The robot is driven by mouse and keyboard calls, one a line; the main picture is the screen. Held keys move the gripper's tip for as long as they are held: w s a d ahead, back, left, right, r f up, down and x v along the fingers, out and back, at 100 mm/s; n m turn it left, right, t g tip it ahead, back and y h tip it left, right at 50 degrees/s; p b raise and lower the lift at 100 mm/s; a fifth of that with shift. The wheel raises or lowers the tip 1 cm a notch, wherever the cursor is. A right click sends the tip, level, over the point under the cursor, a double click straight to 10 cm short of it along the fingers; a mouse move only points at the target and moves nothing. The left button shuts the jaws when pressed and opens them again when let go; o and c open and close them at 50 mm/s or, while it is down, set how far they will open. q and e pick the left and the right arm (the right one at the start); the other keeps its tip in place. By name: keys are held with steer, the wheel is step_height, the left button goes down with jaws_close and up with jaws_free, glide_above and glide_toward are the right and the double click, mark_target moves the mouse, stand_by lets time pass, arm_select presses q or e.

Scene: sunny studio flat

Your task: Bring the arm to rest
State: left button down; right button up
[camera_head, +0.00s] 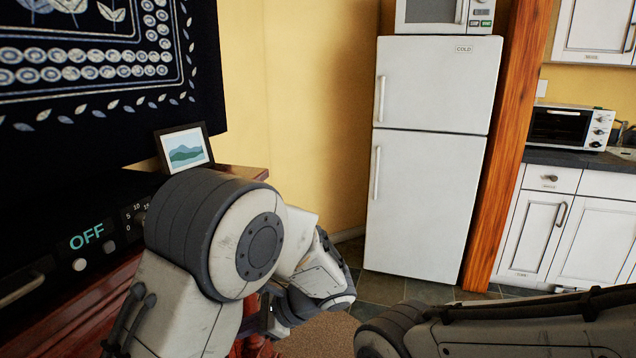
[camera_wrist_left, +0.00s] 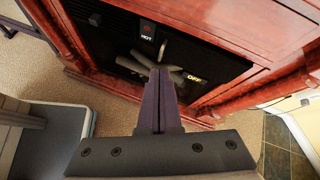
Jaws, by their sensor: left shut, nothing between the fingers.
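My left arm (camera_head: 235,235) comes in from the left in the head view, bent in front of the dark red wooden unit. The fingers point toward the open dark front of the red wooden unit (camera_wrist_left: 255,35). I cannot tell how far apart they are. My right arm (camera_head: 520,325) lies across the bottom right of the head view. Its gripper is not in view.
A black panel reading OFF (camera_head: 87,236) and a framed picture (camera_head: 186,148) are at the left. A white fridge (camera_head: 425,160) with a microwave (camera_head: 445,15) on top stands behind. A counter with a toaster oven (camera_head: 572,128) is at the right. Tiled floor (camera_head: 430,291) shows before the fridge.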

arm_select(q)
steer(key=s+d+r+n+g+h, duration=0.1)
steer(key=s+d+n+h, duration=0.4)
steer(key=s, duration=0.6)
steer(key=s+d+r+n+h, duration=0.1)
steer(key=s+d+n+h, duration=0.2)
steer(key=s+d+h, duration=0.65)
steer(key=s+a+r+y+p, duration=0.1)
steer(key=r+p, duration=0.6)
steer(key=s+a+r+y+p, duration=0.1)
steer(key=a+r+p, duration=0.1)
steer(key=r+p, duration=0.6)
steer(key=shift+s+r, duration=0.25)
steer(key=shift+r, duration=0.05)
steer(key=shift+y, duration=0.25)
